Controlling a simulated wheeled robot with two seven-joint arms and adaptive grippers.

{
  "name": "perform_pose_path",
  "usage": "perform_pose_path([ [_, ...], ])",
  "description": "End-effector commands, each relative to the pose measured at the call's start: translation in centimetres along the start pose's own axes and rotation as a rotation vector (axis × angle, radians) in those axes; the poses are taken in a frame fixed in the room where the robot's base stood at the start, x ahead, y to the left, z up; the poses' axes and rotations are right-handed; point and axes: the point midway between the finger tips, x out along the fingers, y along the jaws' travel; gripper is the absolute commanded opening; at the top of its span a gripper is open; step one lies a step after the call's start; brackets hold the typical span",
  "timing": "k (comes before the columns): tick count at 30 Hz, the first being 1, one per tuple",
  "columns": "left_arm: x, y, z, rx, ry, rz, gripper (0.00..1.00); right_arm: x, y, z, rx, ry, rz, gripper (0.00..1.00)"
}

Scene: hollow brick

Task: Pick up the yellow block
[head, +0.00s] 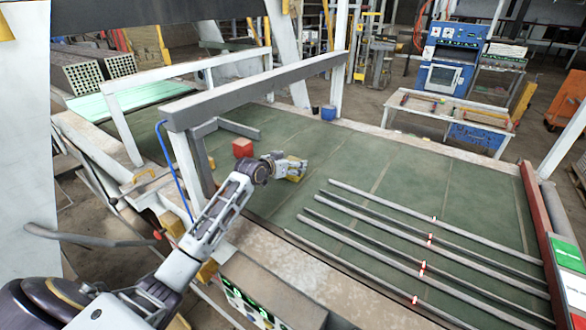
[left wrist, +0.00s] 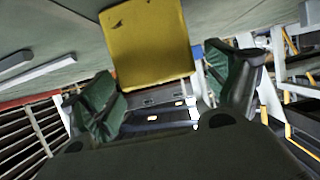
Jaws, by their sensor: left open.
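The yellow block (left wrist: 152,42) fills the top middle of the left wrist view. Its near edge reaches between the green-padded fingers of my left gripper (left wrist: 163,88). The fingers stand apart on either side, with visible gaps to the block. In the head view my left gripper (head: 291,170) is low over the green table at the yellow block (head: 293,159), and it hides much of the block. I cannot tell from these views how high the gripper is above the table. My right gripper is in neither view.
A red block (head: 242,147) sits on the green table (head: 390,160), left of my left gripper. A grey beam frame (head: 255,90) rises behind and left of my arm. Several long metal rails (head: 420,235) lie to the right. A blue container (head: 328,112) stands at the back edge.

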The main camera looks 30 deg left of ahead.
Motion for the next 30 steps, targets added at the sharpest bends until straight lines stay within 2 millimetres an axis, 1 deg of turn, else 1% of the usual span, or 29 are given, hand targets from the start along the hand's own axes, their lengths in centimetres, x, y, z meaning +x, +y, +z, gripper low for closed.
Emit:
perform_pose_path([
  [3, 0.9, -0.1, -0.1, -0.002, -0.001, -0.001, 0.88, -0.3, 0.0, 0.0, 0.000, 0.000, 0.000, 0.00],
  [9, 1.7, 0.0, 0.0, -0.001, 0.000, 0.000, 0.88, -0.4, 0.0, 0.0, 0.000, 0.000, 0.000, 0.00],
  [23, 1.7, 0.0, 0.1, 0.000, -0.001, 0.000, 0.88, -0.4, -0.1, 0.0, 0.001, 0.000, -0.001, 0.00],
  [24, 1.7, 0.0, 0.1, 0.000, -0.001, 0.000, 0.86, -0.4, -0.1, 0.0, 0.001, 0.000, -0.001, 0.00],
  [26, 1.7, 0.0, 0.1, 0.000, -0.001, 0.000, 0.79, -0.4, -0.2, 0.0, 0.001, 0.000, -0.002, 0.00],
  [30, 1.7, 0.0, 0.1, 0.000, -0.001, 0.000, 0.60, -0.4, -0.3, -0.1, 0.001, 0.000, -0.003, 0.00],
])
